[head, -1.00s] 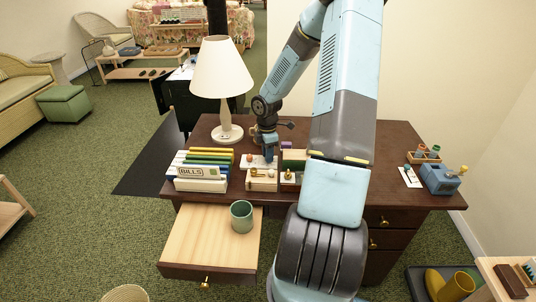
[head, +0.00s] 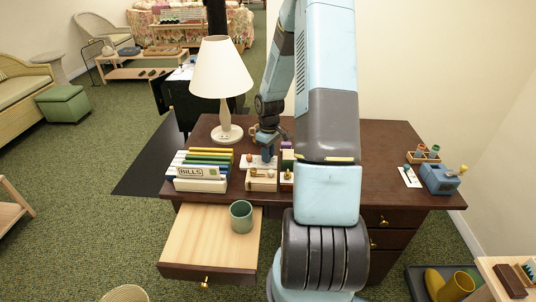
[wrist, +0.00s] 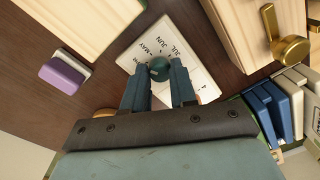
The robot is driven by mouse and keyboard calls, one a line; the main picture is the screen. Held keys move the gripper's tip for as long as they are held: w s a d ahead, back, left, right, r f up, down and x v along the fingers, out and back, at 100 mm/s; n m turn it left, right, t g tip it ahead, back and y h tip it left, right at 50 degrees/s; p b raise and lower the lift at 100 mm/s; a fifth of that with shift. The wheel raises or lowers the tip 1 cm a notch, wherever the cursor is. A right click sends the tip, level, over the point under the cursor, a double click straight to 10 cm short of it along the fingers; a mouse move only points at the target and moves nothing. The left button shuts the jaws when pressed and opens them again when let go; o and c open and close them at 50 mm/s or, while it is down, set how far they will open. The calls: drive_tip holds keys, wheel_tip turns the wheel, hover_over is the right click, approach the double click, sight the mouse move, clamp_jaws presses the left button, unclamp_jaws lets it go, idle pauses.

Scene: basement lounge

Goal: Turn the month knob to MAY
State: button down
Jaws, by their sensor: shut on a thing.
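The month knob (wrist: 159,68) is a small dark teal round knob on a white plate (wrist: 180,25). The plate has printed months, with MAY, JUN and JUL readable beyond the knob. My gripper (wrist: 160,82) is shut on the knob, one finger on each side. The fingers hide part of the plate, and I cannot tell which month the knob points to. In the head view, my gripper (head: 267,158) reaches down to the white plate (head: 247,161) on the dark desk (head: 385,150), and the knob is hidden.
A lamp (head: 222,80) and a BILLS file rack (head: 200,182) stand left of my gripper. A wooden box with a brass knob (wrist: 285,48) and a purple-and-white block (wrist: 62,77) lie close by. The open drawer (head: 190,240) holds a green cup (head: 241,215).

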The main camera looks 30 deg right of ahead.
drive_tip(key=m, duration=0.5)
idle(0.6)
drive_tip(key=c, duration=0.9)
unclamp_jaws()
wheel_tip(320, 180, up, 14)
drive_tip(key=shift+d+f, duration=0.2)
drive_tip(key=shift+d, duration=0.1)
drive_tip(key=shift+r, duration=0.1)
